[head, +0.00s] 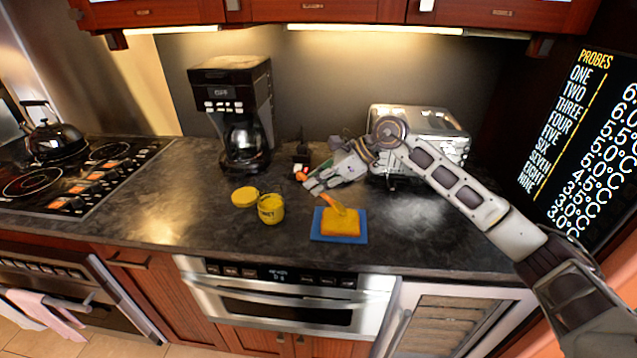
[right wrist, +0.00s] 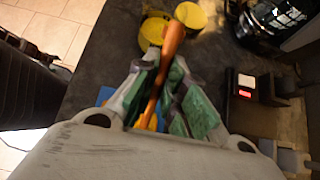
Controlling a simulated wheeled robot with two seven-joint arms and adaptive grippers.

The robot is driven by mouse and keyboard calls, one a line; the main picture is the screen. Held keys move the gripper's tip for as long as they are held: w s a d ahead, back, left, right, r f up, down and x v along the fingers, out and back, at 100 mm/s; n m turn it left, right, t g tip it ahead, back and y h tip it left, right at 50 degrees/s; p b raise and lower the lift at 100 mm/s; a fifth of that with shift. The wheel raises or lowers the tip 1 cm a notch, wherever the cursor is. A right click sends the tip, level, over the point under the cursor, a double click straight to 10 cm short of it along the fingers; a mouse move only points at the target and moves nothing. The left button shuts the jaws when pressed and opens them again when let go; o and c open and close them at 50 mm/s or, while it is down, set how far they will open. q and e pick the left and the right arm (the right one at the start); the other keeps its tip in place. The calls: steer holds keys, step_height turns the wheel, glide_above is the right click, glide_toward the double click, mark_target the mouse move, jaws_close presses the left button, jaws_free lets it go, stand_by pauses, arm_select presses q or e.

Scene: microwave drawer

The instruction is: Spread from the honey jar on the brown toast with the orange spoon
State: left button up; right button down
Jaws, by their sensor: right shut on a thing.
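The honey jar (head: 270,208) is yellow, stands open on the counter and also shows in the right wrist view (right wrist: 152,30). Its yellow lid (head: 245,197) lies beside it. The toast (head: 343,224) lies on a blue board (head: 324,238); its top looks yellow-orange. The orange spoon (head: 334,203) slants down over the toast, its lower end at or just above the top; contact is unclear. My right gripper (head: 309,185) is shut on the spoon, left of and above the toast. The right wrist view shows the spoon (right wrist: 172,45) between the fingers. My left gripper is out of view.
A black coffee maker (head: 232,85) stands behind the jar. A silver toaster (head: 440,125) stands behind my right arm. A stove with a kettle (head: 55,135) is at the left. The counter left of the lid is clear.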

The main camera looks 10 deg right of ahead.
steer(key=shift+w+a, duration=0.1)
steer(key=shift+a, duration=0.2)
steer(key=shift+w+a, duration=0.25)
steer(key=shift+a, duration=0.75)
steer(key=shift+f, duration=0.1)
steer(key=shift+d, duration=0.2)
steer(key=shift+s+d+b, duration=0.15)
steer(key=shift+s+d, duration=0.05)
steer(key=shift+d, duration=0.4)
steer(key=shift+s+d+b, duration=0.15)
steer(key=shift+d, duration=0.4)
steer(key=shift+d, duration=0.1)
stand_by(0.3)
steer(key=shift+s+d+b, duration=0.2)
steer(key=shift+d+b, duration=0.05)
steer(key=shift+d, duration=0.3)
steer(key=shift+s+d+b, duration=0.2)
steer(key=shift+d+b, duration=0.05)
steer(key=shift+d, duration=0.25)
steer(key=shift+d, duration=0.1)
